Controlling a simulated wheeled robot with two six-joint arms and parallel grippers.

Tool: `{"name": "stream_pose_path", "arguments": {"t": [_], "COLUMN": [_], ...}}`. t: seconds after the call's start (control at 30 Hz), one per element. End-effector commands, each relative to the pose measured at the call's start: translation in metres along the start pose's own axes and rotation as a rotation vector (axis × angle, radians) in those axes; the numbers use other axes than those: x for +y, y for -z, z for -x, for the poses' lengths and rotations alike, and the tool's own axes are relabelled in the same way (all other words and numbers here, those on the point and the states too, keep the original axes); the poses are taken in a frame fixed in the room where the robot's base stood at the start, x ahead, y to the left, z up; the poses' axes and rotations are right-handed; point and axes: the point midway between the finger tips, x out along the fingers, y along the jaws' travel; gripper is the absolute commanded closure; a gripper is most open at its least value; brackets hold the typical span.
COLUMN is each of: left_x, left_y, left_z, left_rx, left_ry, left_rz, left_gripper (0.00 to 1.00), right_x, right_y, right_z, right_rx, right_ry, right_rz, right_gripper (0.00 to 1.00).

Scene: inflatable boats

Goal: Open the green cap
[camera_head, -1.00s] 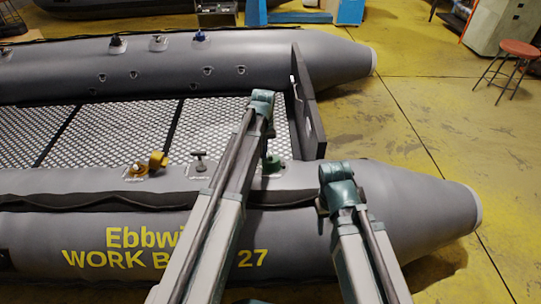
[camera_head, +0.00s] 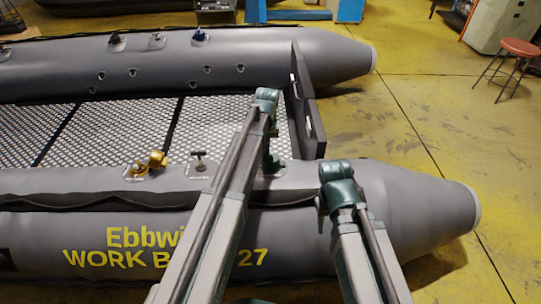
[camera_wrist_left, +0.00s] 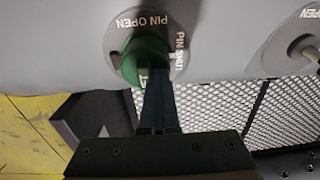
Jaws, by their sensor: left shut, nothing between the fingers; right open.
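The green cap (camera_wrist_left: 143,62) sits on a grey ring marked PIN OPEN and PIN SHUT in the left wrist view. In the head view the green cap (camera_head: 276,166) is on the near grey tube, partly hidden by my left arm and gripper. My left gripper (camera_wrist_left: 157,92) is shut and empty, its fingertips at the cap's lower edge in the wrist view. I cannot tell whether they touch it. My right arm (camera_head: 341,190) reaches in over the near tube, but its gripper is not visible.
A yellow cap (camera_head: 157,159) and a dark T-shaped valve fitting (camera_head: 200,160) sit left of the green cap on the same tube. The grey transom (camera_head: 309,110) stands behind it. A red stool (camera_head: 519,48) is far right on open yellow floor.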

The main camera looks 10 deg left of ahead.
Motion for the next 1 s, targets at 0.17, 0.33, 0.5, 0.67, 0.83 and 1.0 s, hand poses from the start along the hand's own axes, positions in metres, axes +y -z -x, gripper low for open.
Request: {"name": "stream_pose_path", "arguments": {"t": [0.17, 0.33, 0.5, 0.67, 0.83, 1.0], "left_x": [0.025, 0.027, 0.028, 0.032, 0.038, 0.04], "left_y": [0.001, 0.003, 0.003, 0.004, 0.006, 0.006], "left_z": [0.005, 0.007, 0.008, 0.012, 0.016, 0.016], "left_rx": [0.001, 0.002, 0.002, 0.002, 0.002, 0.002], "left_ry": [-0.038, -0.039, -0.039, -0.039, -0.039, -0.039], "left_rz": [-0.014, -0.013, -0.014, -0.015, -0.015, -0.015], "left_gripper": [1.0, 1.0, 1.0, 1.0, 1.0, 1.0], "right_x": [0.0, 0.001, 0.001, 0.001, 0.002, 0.002], "right_y": [0.0, 0.0, 0.0, -0.001, -0.001, -0.001], "right_z": [0.004, 0.006, 0.007, 0.011, 0.015, 0.015], "right_rx": [0.0, 0.0, 0.0, 0.0, 0.0, 0.0], "right_ry": [0.0, 0.0, 0.0, 0.0, 0.0, 0.0], "right_rz": [0.0, 0.0, 0.0, 0.0, 0.0, 0.0], "right_gripper": [0.5, 0.5, 0.5, 0.5, 0.5, 0.5]}}
